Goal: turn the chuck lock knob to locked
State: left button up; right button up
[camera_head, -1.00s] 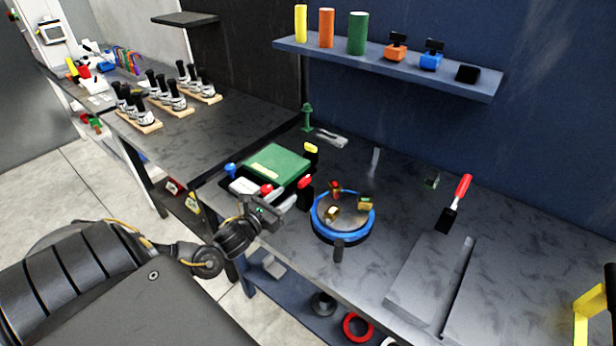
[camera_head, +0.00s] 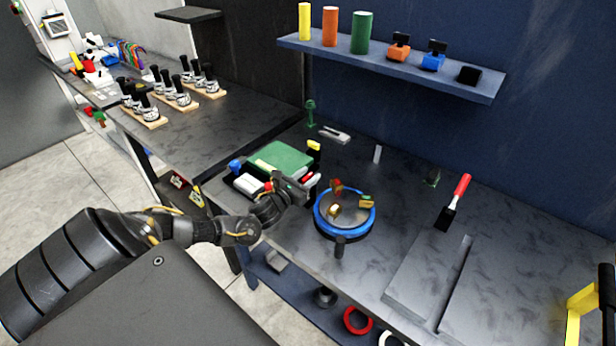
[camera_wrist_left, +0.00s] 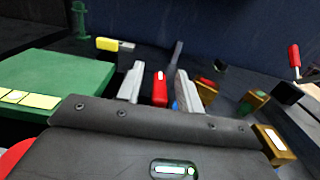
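The round chuck has a blue ring (camera_head: 322,222), a grey plate and brass jaws, and stands on the bench. A red knob with a white mark (camera_wrist_left: 160,88) is between my left gripper's fingers in the left wrist view; I take it to be the lock knob, though no label is readable. In the head view a red part (camera_head: 308,178) shows just beyond the gripper. My left gripper (camera_head: 302,190) is open, its two grey fingers (camera_wrist_left: 159,84) either side of the knob with gaps visible. The knob's base is hidden. My right gripper is not in view.
A green-topped box (camera_head: 283,157) is left of the gripper, with a yellow part (camera_head: 314,145) at its back corner. Brass jaws (camera_wrist_left: 252,101) are close on the right. A shelf (camera_head: 390,69) hangs behind.

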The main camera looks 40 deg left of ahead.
pick_arm(q)
grip_shut()
jog(key=shift+d, duration=0.15)
jog(key=shift+a+f+m+h+b, duration=0.2)
jog(key=shift+m+h+b, duration=0.5)
jog(key=shift+h+b, duration=0.35)
jog(key=m+g+h+b, duration=0.2)
jog(key=m+h+b, duration=0.1)
jog(key=b, duration=0.3)
jog(key=m+g+h+b, duration=0.2)
jog(key=h+b, duration=0.3)
jog(key=b, duration=0.1)
jog(key=m+g+h+b, duration=0.2)
jog(key=m+h+b, duration=0.1)
jog(key=b, duration=0.4)
jog(key=shift+f+m+h, duration=0.1)
jog(key=shift+m+h, duration=0.2)
jog(key=shift+h, duration=0.15)
jog(key=shift+b, duration=0.3)
jog(key=shift+r+m+g+h+b, duration=0.25)
jog(key=shift+m+g+h+b, duration=0.05)
jog(key=shift+g, duration=0.2)
